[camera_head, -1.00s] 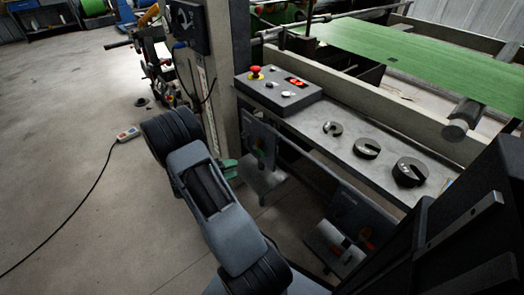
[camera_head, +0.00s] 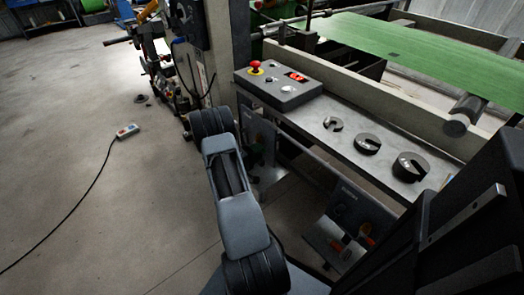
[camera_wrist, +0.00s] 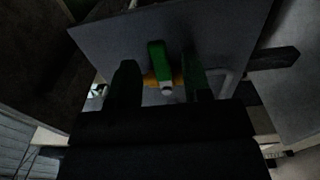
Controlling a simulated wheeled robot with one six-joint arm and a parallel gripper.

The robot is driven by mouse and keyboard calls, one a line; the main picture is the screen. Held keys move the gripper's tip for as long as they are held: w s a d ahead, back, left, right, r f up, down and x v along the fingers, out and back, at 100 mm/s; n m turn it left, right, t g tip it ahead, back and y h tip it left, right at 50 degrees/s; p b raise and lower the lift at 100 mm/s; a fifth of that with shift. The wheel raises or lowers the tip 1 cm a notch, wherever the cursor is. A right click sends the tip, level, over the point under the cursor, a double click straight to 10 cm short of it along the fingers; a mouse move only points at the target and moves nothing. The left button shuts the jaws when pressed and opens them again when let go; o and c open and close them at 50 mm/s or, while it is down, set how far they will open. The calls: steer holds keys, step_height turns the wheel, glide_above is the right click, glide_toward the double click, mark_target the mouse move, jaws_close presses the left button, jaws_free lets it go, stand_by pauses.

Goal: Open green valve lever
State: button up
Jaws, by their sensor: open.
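The green valve lever (camera_wrist: 157,62) shows in the wrist view, in front of a grey plate (camera_wrist: 105,40). A yellow-orange valve part (camera_wrist: 150,80) and a pale round end lie at its lower end. My gripper (camera_wrist: 160,74) is open, with a dark finger left of the lever and a finger with a green tint to its right. The lever appears between the fingers; I cannot tell whether either touches it.
A control box (camera_head: 280,83) with a red button stands on the grey bench (camera_head: 350,143), beside several slotted dark weights (camera_head: 410,166). Another panel with orange parts (camera_head: 350,225) hangs below. A corded pendant (camera_head: 127,131) lies on the open floor at left.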

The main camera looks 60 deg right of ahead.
steer(key=shift+x, duration=1.35)
steer(key=shift+c, duration=0.2)
jaws_close()
